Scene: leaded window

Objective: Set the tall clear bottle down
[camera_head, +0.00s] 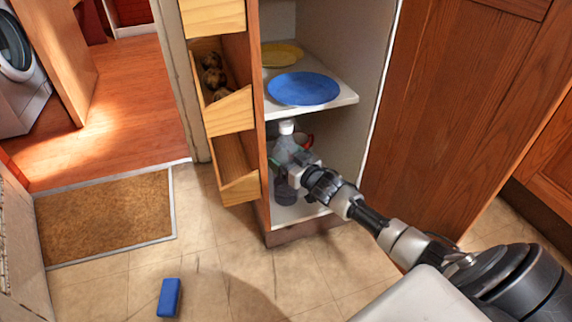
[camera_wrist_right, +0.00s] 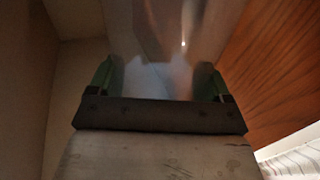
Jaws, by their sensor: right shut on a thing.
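The tall clear bottle (camera_head: 284,146) with a white cap is upright in the lower compartment of the open cupboard, near its left side wall. My right gripper (camera_head: 294,168) reaches in from the right and is shut on it at mid-height. In the right wrist view, the see-through bottle (camera_wrist_right: 165,78) fills the space between the two fingers. The gripper covers part of the bottle, and I cannot tell whether its base touches the cupboard floor. My left gripper is not in view.
A red mug (camera_head: 306,141) stands behind the bottle, partly hidden. The shelf (camera_head: 345,99) above carries a blue plate (camera_head: 304,88) and a yellow plate (camera_head: 281,54). Wooden door bins (camera_head: 236,170) flank the left. A blue block (camera_head: 169,297) and a brown mat (camera_head: 105,215) lie on the floor.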

